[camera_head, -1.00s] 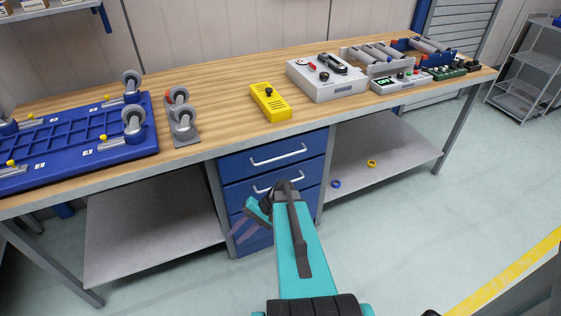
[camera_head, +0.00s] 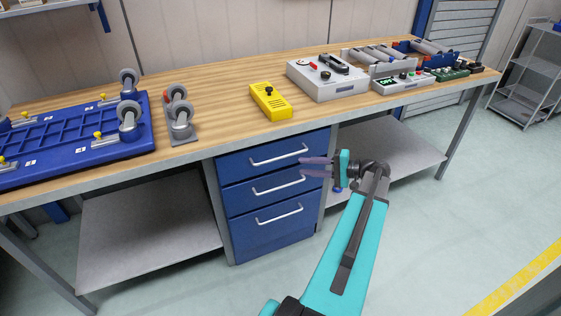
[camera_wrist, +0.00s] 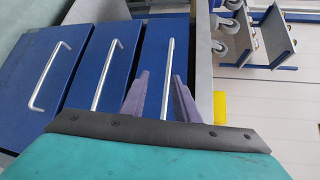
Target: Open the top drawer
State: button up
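The blue top drawer (camera_head: 240,171) is shut, under the workbench top. Its silver bar handle (camera_head: 279,155) runs across its front. The wrist view is turned sideways, so the top drawer (camera_wrist: 152,65) is the rightmost of three, with its handle (camera_wrist: 168,75) upright. My gripper (camera_head: 303,167) is at the right end of the drawer front. Its purple fingers are apart and point left. In the wrist view my gripper (camera_wrist: 160,90) shows open, one finger on each side of the handle's line, the right one nearer. I cannot tell whether either touches.
The middle drawer (camera_head: 240,203) and bottom drawer (camera_head: 250,233) below are also shut. The wooden bench top (camera_head: 215,100) overhangs the drawers and bears a yellow box (camera_head: 270,102), a grey device (camera_head: 325,80) and a blue caster tray (camera_head: 75,145). The floor in front is clear.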

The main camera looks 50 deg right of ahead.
aim_at(280, 157)
jog(key=shift+s+d+r+t, duration=0.2)
jog(key=shift+s+d+r, duration=0.25)
jog(key=shift+d, duration=0.15)
jog(key=shift+s+d+r+t, duration=0.2)
jog(key=shift+s+d+r, duration=0.25)
jog(key=shift+d, duration=0.1)
jog(key=shift+w, duration=0.1)
jog(key=shift+h, duration=0.3)
jog(key=shift+p+x, duration=0.7)
jog(key=shift+x, duration=6.1)
jog(key=shift+a, duration=0.1)
grip_shut()
